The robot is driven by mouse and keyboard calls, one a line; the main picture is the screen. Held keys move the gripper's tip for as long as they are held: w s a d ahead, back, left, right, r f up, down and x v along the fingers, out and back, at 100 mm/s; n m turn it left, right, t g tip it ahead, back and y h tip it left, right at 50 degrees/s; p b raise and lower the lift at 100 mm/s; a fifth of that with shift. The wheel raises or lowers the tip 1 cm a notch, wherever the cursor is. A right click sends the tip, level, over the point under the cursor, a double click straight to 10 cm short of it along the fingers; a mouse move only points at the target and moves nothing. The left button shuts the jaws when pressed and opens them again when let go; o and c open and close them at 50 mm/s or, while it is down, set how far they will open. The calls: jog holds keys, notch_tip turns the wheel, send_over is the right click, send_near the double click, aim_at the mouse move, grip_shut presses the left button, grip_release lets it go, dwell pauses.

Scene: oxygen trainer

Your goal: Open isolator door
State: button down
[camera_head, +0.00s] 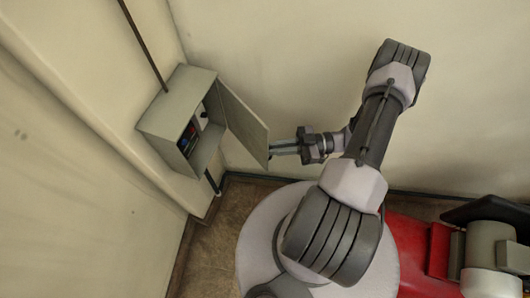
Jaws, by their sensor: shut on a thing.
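The isolator box (165,128) is a grey-green metal box on the wall at the left. Its door (240,122) stands open, swung out to the right on the side away from the left wall. Inside the box I see a dark panel with blue and red parts (188,138). My gripper (275,149) is at the door's lower right edge and is shut on the door's edge or handle. The exact contact is too small to tell.
A dark conduit (144,45) runs up from the box, and a short pipe (213,183) goes down below it. Cream walls (275,50) meet in a corner behind the box. Brown floor (210,245) shows below.

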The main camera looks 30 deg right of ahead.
jog(key=shift+w+d, duration=0.3)
jog(key=shift+d, duration=0.2)
jog(key=shift+w+d, duration=0.25)
jog(key=shift+d, duration=0.25)
jog(key=c, duration=1.9)
grip_release()
jog(key=o, duration=0.4)
jog(key=shift+w+a, duration=0.15)
jog(key=shift+w, duration=0.1)
jog(key=shift+s, duration=0.1)
jog(key=shift+s+f, duration=0.1)
jog(key=shift+f, duration=0.05)
jog(key=p+v, duration=0.1)
jog(key=v, duration=1.1)
